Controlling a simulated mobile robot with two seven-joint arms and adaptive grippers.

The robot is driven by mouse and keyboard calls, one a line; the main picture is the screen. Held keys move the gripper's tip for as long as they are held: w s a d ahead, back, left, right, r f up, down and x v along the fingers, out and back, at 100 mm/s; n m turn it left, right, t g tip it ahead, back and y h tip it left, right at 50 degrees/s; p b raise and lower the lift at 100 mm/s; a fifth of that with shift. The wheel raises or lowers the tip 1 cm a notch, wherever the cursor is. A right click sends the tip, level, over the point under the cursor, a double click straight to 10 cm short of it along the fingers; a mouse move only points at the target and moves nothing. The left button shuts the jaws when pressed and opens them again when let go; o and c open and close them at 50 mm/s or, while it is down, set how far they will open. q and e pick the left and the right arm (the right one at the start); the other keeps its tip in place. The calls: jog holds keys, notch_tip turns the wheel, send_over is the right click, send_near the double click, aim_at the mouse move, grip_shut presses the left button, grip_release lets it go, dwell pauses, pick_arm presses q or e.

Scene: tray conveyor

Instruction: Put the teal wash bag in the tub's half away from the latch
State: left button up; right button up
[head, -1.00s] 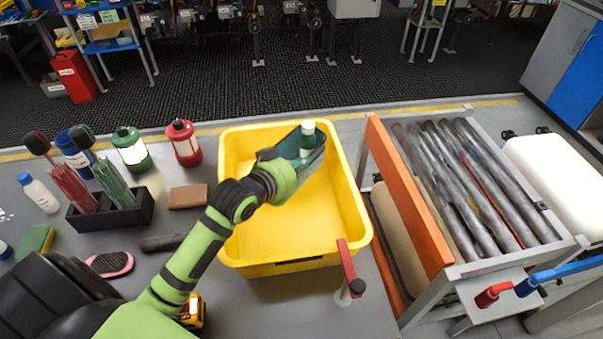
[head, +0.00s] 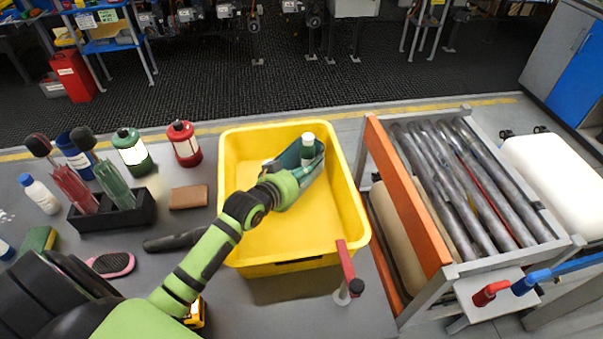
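The teal wash bag (head: 309,160) is in the yellow tub (head: 350,200), in its far half toward the right wall. My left gripper (head: 281,170) reaches into the tub from the front left and is at the bag's near left side. The wrist and bag hide much of the fingers, so I cannot tell their opening or whether the bag rests on the floor. The red latch (head: 346,262) is at the tub's near right corner. My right gripper is not in view.
An orange-sided roller conveyor (head: 408,195) stands to the right. Left of the tub are a brown block (head: 188,197), a red canister (head: 184,144), a green canister (head: 131,146) and a black holder (head: 112,216) with brushes. The tub's near half is clear.

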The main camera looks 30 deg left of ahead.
pick_arm(q)
jog(key=shift+s+r, duration=0.1)
jog(key=shift+r, duration=0.05)
jog(key=b+v, duration=0.1)
jog(key=v, duration=0.6)
jog(key=shift+s, duration=0.2)
jog(key=shift+r, duration=0.1)
